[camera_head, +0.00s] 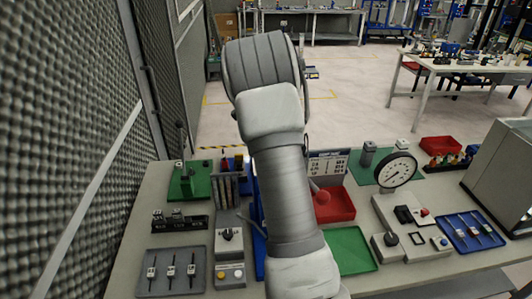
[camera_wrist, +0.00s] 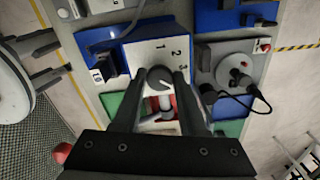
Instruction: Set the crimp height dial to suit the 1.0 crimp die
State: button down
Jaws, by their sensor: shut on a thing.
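In the wrist view my gripper (camera_wrist: 162,80) is shut on the round dark knob of the crimp height dial (camera_wrist: 158,75), one finger on each side. The dial sits on a white plate (camera_wrist: 140,53) with the numbers 1, 2 and 3 in an arc above and to the right of the knob. A pale mark shows on the knob, but the number it points to is not clear. A black block with a small white label (camera_wrist: 97,74) stands left of the plate; its print is too small to read surely. In the head view my arm hides the dial and my gripper.
In the head view the bench holds a red tray (camera_head: 335,205), a green tray (camera_head: 350,250), a round gauge (camera_head: 398,171) and a blue tray (camera_head: 470,232).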

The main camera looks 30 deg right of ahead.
jog(key=shift+m, duration=0.4)
jog(key=shift+c, duration=2.3)
grip_release()
notch_tip(320, 180, up, 18)
jog(key=shift+f, duration=0.25)
